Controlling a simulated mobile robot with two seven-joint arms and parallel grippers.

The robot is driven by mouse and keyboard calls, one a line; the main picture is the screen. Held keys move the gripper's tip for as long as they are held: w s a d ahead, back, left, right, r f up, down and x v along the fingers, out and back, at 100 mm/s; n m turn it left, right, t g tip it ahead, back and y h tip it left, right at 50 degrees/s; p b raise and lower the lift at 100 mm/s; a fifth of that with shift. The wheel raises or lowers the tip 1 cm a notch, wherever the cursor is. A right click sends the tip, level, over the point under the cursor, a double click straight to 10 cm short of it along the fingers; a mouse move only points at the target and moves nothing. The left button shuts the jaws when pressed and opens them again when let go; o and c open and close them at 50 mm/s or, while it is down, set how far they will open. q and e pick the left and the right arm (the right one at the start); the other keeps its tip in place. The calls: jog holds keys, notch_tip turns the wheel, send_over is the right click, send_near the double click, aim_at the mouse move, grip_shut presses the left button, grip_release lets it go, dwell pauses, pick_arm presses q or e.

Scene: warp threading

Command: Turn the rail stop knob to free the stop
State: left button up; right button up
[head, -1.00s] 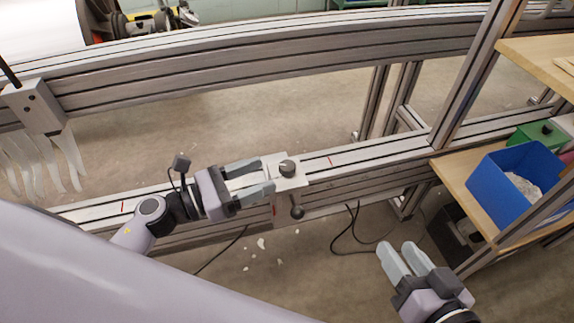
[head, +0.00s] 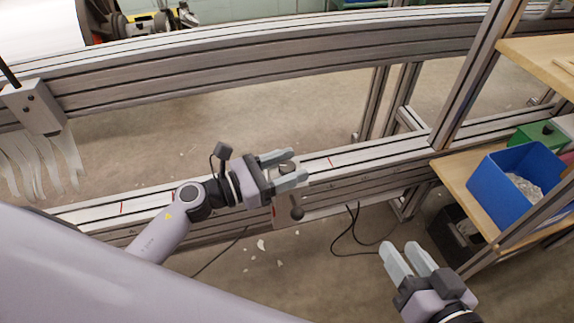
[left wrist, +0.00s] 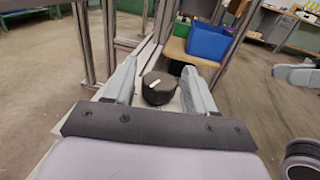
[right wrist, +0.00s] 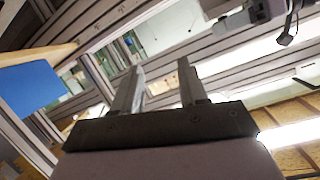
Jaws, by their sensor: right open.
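The rail stop knob (head: 287,168) is a dark round knob on a pale plate on the front rail, partly hidden in the head view by my left gripper (head: 297,168). In the left wrist view the knob (left wrist: 158,90) shows a white mark on its top. My left gripper is open, with one finger on each side of the knob. A gap shows beside the knob on both sides, more clearly on the right. My right gripper (head: 400,248) is open and empty, low in front of the rail at the right.
A dark ball-ended handle (head: 297,214) hangs below the stop. A blue bin (head: 497,192) and a green box (head: 538,135) stand on the wooden shelf at the right. White strips (head: 40,162) hang at the left. The front rail (head: 385,155) is clear right of the stop.

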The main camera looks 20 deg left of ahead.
pick_arm(q)
jog(key=c, duration=0.7)
jog(key=shift+n+t+y+p, duration=0.4)
jog(key=shift+y, duration=0.1)
jog(key=shift+r+n+t+y, duration=0.1)
jog(key=shift+n+t+y, duration=0.2)
jog(key=shift+n+t+y+p, duration=0.3)
jog(key=shift+y+p, duration=0.1)
jog(key=shift+n+t+y, duration=0.4)
jog(key=shift+n+y, duration=0.1)
jog(key=shift+y, duration=0.2)
pick_arm(e)
jog(key=shift+w+a+r+g, duration=0.1)
jog(key=shift+a+r+g, duration=0.2)
jog(key=shift+d+f, duration=0.1)
pick_arm(q)
jog(key=o, duration=0.8)
jog(key=shift+o, duration=0.7)
pick_arm(e)
jog(key=shift+s+f, duration=0.25)
